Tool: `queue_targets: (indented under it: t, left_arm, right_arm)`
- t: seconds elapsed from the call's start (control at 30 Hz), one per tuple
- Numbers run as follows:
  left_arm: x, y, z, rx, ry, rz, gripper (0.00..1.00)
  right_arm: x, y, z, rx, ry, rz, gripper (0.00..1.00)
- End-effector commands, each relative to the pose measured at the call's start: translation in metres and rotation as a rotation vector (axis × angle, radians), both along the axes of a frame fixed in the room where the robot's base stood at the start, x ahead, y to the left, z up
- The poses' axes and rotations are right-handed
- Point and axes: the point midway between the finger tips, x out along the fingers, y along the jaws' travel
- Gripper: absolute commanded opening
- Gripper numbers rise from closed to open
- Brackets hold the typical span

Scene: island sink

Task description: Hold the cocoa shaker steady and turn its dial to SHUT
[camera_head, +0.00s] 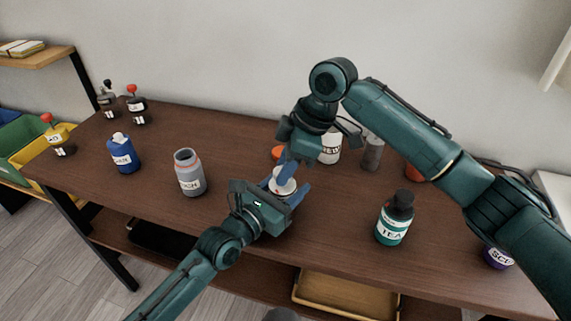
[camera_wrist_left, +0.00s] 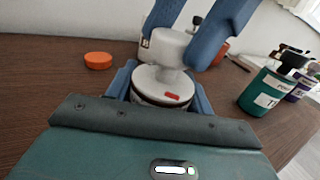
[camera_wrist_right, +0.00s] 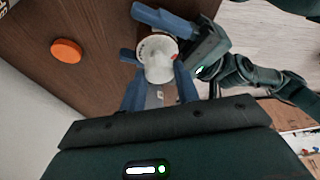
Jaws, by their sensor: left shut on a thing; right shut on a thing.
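The cocoa shaker (camera_head: 283,182) stands on the brown table, with a white top, a raised white dial knob (camera_wrist_left: 172,52) and a red mark on the top's rim. It also shows in the right wrist view (camera_wrist_right: 158,62). My left gripper (camera_head: 283,197) is shut around the shaker's body from the front left, one blue finger on each side. My right gripper (camera_head: 292,165) comes down from above, its blue fingers shut on the dial knob. Most of the shaker's body and any lettering around the dial are hidden or too small to read.
An orange lid (camera_wrist_left: 98,60) lies on the table close to the shaker. A grey open jar (camera_head: 190,175) and a blue bottle (camera_head: 123,153) stand to the left. A teal bottle (camera_head: 395,220) stands to the right. A white jar (camera_head: 330,148) stands behind.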

Motion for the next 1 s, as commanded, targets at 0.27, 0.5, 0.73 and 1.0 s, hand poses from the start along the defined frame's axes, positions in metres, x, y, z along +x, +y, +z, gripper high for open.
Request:
queue_targets:
  t: [0.27,0.5,0.73,1.0]
  left_arm:
    - [0.0002,0.0004,-0.0006,0.001,0.002,0.001,0.26]
    - [0.0002,0.0004,-0.0006,0.001,0.002,0.001,0.26]
    - [0.0002,0.0004,-0.0006,0.001,0.002,0.001,0.26]
    - [0.0001,0.0003,-0.0006,0.001,0.002,0.0,0.26]
  right_arm:
    - [0.0014,0.0005,0.0006,0.001,-0.001,0.18,0.09]
    - [0.0015,0.0006,0.0004,0.001,0.0,0.262,0.09]
    - [0.0015,0.0004,0.0004,0.001,-0.002,0.286,0.09]
    - [0.0015,0.0004,0.0004,0.0,-0.001,0.287,0.09]
